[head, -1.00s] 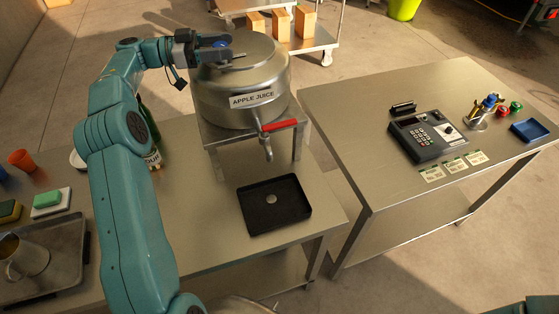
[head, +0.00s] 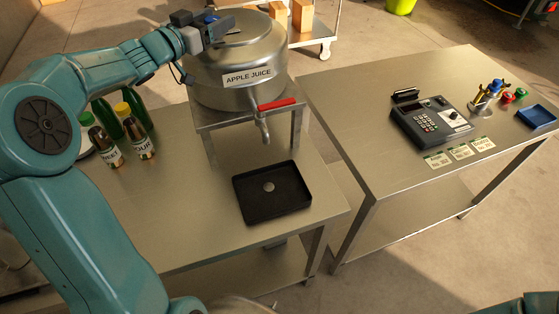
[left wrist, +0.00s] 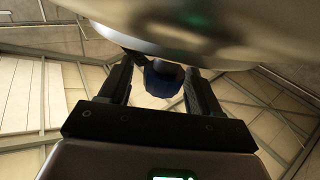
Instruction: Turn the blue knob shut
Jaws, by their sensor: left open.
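The blue knob (left wrist: 163,80) sits between the two fingers of my left gripper (left wrist: 163,88) in the left wrist view. The fingers are open, one on each side of it; I cannot tell whether they touch it. In the head view my left gripper (head: 222,27) is at the upper left of the steel pot labelled APPLE JUICE (head: 215,80). Only a small bit of the blue knob (head: 211,18) shows there, mostly hidden by the gripper. My right gripper is not in view.
The pot stands on a metal stand, with a red-handled tap (head: 277,104) at its front. A black tray (head: 272,205) lies below. Bottles (head: 140,140) stand left, near my arm. A second table (head: 350,110) holds a card terminal (head: 432,122).

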